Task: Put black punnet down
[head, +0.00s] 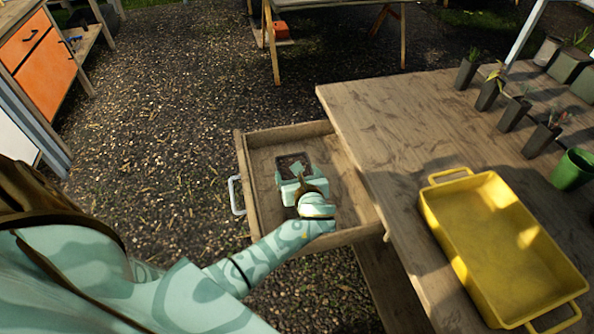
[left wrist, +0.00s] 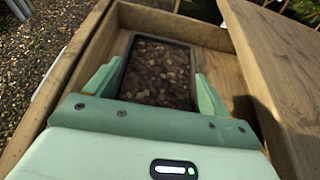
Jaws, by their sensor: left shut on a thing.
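The black punnet (head: 291,161) is in the open wooden drawer (head: 352,196), filled with brown, pebble-like material. In the left wrist view, the punnet (left wrist: 158,72) lies between the two green fingers of my left gripper (left wrist: 156,84). My left gripper (head: 302,181) is shut on the punnet from its near side, inside the drawer's outline. My gripper hides the near part of the punnet. I cannot tell whether its base touches the drawer floor. My right gripper is in neither view.
The drawer extends left from the wooden table (head: 395,125), with a pale handle (head: 236,195) on its front. A yellow tray (head: 433,216), a green pot (head: 572,170) and several dark pots stand on the table. Drawer floor is bare around the punnet.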

